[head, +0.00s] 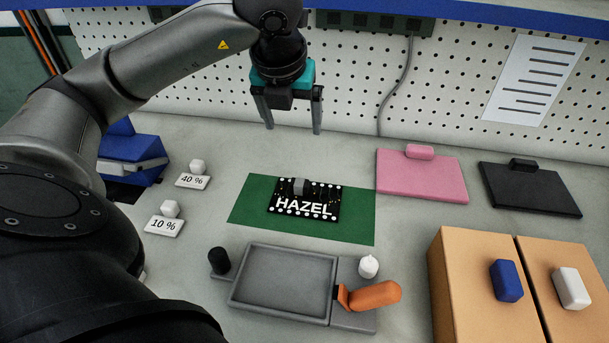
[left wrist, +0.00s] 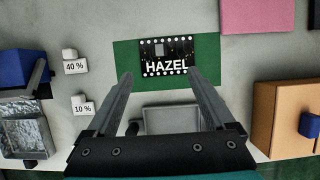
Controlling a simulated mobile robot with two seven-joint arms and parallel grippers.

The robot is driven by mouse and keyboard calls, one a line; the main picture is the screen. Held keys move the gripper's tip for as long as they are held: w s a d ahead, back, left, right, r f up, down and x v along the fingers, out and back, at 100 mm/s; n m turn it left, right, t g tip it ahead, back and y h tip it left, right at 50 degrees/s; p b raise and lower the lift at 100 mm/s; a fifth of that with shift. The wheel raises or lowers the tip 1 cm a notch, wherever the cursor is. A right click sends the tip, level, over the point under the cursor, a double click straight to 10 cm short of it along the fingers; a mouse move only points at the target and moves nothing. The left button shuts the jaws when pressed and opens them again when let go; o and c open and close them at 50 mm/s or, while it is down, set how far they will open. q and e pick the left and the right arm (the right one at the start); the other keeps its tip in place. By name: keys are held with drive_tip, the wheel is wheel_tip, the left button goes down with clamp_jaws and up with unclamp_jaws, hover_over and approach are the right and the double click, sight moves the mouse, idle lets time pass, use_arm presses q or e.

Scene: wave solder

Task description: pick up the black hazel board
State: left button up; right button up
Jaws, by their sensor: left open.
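The black HAZEL board (head: 304,199) lies flat on a green mat (head: 345,231) in the middle of the bench. It has white lettering, white dots along its edges and a grey block on top. My left gripper (head: 294,128) is open and empty, above and behind the board in the head view. In the left wrist view, the board (left wrist: 167,57) lies beyond the two spread fingers (left wrist: 168,82), on the green mat (left wrist: 125,62). The fingers do not touch it. My right gripper is in neither view.
A grey tray (head: 234,293) with an orange-handled tool (head: 372,296) sits in front of the mat. Pink (head: 421,180) and black (head: 530,193) plates lie to the right, cardboard-coloured boxes (head: 480,262) at front right. Labelled 40 % (head: 193,182) and 10 % (head: 164,226) blocks stand left. A pegboard rises behind.

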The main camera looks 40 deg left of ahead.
use_arm(q)
wheel_tip(320, 180, down, 6)
drive_tip(key=b, duration=0.5)
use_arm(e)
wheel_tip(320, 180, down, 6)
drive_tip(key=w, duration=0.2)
use_arm(q)
drive_tip(key=b, duration=0.3)
hover_over(298, 185)
drive_tip(key=s+d, duration=0.2)
drive_tip(key=f, duration=0.9)
drive_tip(key=shift+w+a, duration=0.15)
drive_tip(key=shift+a, duration=0.1)
drive_tip(key=shift+b+x, duration=0.65)
drive_tip(key=shift+x, duration=1.25)
drive_tip(key=shift+b+x, duration=0.35)
drive_tip(key=shift+x, duration=0.9)
drive_tip(key=shift+a, duration=0.1)
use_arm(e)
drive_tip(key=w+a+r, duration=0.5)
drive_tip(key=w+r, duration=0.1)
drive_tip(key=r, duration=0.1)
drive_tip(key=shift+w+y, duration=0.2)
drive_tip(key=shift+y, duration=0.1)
use_arm(q)
clamp_jaws()
